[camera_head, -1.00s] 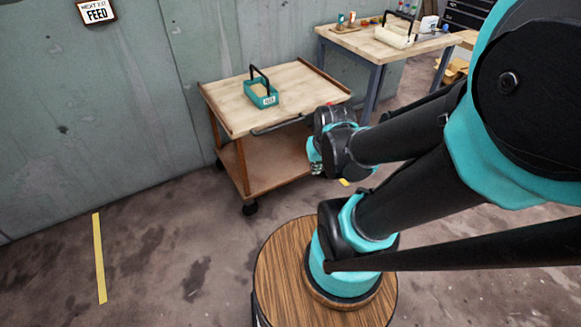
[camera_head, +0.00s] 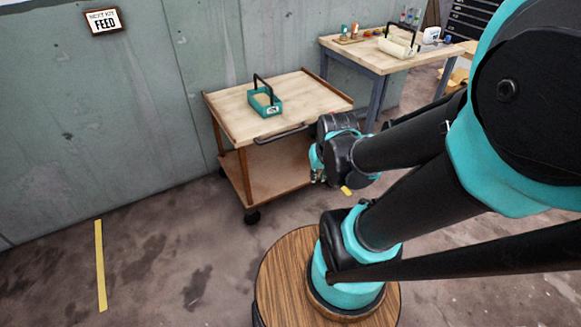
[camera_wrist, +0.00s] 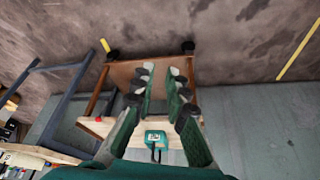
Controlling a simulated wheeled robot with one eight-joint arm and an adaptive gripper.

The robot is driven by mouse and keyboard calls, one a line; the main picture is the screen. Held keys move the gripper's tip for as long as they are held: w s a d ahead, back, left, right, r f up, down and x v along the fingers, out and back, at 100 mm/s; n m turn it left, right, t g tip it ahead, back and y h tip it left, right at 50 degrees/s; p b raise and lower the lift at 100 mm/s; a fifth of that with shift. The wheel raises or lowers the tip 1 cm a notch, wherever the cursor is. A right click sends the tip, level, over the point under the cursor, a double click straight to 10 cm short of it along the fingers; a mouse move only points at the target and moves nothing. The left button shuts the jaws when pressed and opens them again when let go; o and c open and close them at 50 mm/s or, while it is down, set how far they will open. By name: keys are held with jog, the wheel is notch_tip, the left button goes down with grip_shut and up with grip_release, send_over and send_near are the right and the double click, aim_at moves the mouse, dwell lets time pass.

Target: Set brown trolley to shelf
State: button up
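The brown trolley (camera_head: 290,105) stands against the wall in the head view, with a light wooden top, a lower brown shelf, dark wheels and a dark handle bar (camera_head: 281,134) on its near side. A teal tote (camera_head: 265,103) with a black handle sits on its top. In the wrist view the trolley (camera_wrist: 125,73) appears upside down beyond the fingers, with the tote (camera_wrist: 155,137) below them. My gripper (camera_wrist: 161,68) has its two green fingers apart with nothing between them. In the head view my gripper (camera_head: 318,164) is near the trolley's right front side, partly hidden by my wrist.
A workbench (camera_head: 385,57) with a cream tote and small items stands right of the trolley. A "FEED" sign (camera_head: 104,21) hangs on the wall at left. A yellow floor strip (camera_head: 100,265) lies below it on clear floor.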

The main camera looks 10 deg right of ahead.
jog(key=o, duration=0.4)
jog(key=w+r+m, duration=0.1)
jog(key=w, duration=0.1)
jog(key=w+r, duration=0.1)
jog(key=w, duration=0.2)
jog(key=w+r+m, duration=0.1)
jog(key=w, duration=0.2)
jog(key=shift+w+a+r+m, duration=0.1)
jog(key=shift+a+m, duration=0.2)
jog(key=m+g, duration=0.2)
jog(key=m, duration=0.9)
send_over(280, 136)
jog(key=s, duration=0.3)
notch_tip(280, 136, down, 3)
jog(key=shift+y, duration=0.4)
jog(key=x, duration=1.1)
jog(key=d+x, duration=0.1)
jog(key=x, duration=0.4)
jog(key=shift+s+f, duration=0.15)
jog(key=shift+f, duration=0.25)
jog(key=shift+c, duration=0.6)
grip_shut()
